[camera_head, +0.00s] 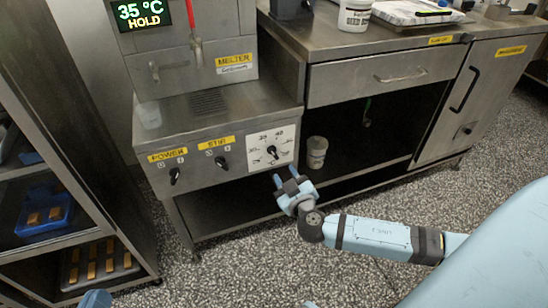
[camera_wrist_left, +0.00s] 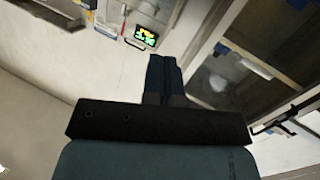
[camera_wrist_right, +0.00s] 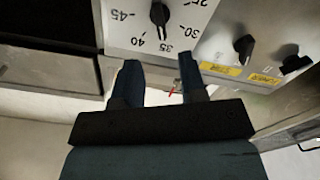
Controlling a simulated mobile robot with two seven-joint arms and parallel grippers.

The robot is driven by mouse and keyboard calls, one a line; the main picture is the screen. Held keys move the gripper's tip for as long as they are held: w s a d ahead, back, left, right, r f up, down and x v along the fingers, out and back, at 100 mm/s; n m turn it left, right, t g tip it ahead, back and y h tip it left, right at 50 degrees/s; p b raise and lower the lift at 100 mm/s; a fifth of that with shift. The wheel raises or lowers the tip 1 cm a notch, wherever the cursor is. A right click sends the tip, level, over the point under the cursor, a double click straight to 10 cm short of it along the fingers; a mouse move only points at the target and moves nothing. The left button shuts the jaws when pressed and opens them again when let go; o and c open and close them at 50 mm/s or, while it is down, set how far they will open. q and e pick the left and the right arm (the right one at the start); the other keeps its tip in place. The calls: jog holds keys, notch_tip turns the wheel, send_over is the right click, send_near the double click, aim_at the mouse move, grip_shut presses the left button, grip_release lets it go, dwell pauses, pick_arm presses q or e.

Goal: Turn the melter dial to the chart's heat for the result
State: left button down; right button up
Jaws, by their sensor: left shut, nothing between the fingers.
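The melter (camera_head: 195,60) has a lit display (camera_head: 142,13) reading 35 °C HOLD. On its front panel, a white square scale carries the black dial (camera_head: 272,152). In the right wrist view the dial (camera_wrist_right: 160,14) shows above my fingers, its long axis running towards the 35 mark. My right gripper (camera_head: 292,182) is open and empty, just below and in front of the dial, apart from it. It also shows in the right wrist view (camera_wrist_right: 160,82). My left gripper (camera_wrist_left: 163,60) is shut and empty, pointing towards a small lit display. The chart cannot be made out.
POWER (camera_head: 174,175) and STIR (camera_head: 221,162) knobs sit left of the dial. A steel counter (camera_head: 335,42) with a drawer adjoins on the right, holding a white tub (camera_head: 355,14) and papers (camera_head: 415,11). A rack (camera_head: 100,205) with trays stands at left. A cup (camera_head: 316,152) stands below the counter.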

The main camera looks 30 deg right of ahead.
aim_at(274, 155)
jog(key=b+x, duration=0.1)
jog(key=x, duration=0.7)
jog(key=shift+b, duration=0.3)
pick_arm(q)
jog(key=shift+w+a+m+t, duration=0.3)
jog(key=shift+w+m+t, duration=0.1)
jog(key=shift+w+m, duration=0.2)
pick_arm(e)
jog(key=shift+w, duration=0.6)
grip_shut()
